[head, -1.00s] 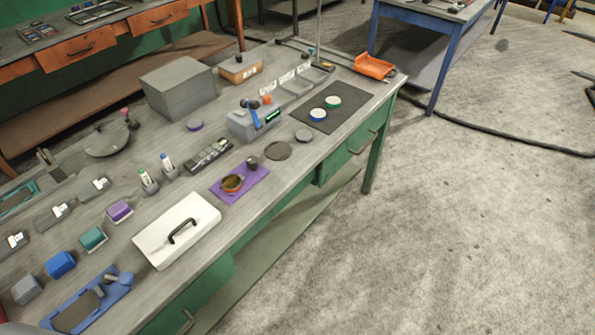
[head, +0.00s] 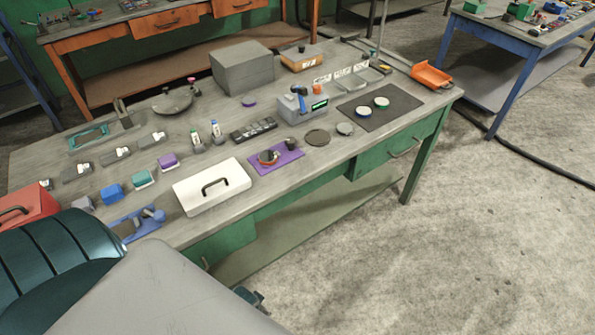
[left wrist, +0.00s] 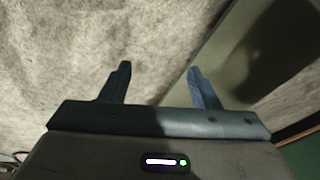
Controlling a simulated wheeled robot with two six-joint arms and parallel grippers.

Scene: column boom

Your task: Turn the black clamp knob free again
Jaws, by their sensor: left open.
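I cannot make out the black clamp knob on any clamp in these views. A thin grey post (head: 382,22) rises at the back right of the bench, and its top is cut off by the picture edge. My left gripper (left wrist: 158,80) is open and empty in the left wrist view, with bare floor and a green surface beyond its fingers. In the head view my left arm fills the lower left, and only a dark bit of the gripper shows past it, low in front of the bench and far from the post. My right gripper is not in view.
The grey bench (head: 330,155) holds a white case (head: 212,187), a purple mat (head: 283,158), a grey block (head: 242,67), a blue-levered device (head: 302,105), a dark mat (head: 362,112) and an orange tray (head: 431,75). Open floor (head: 450,250) lies to the right.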

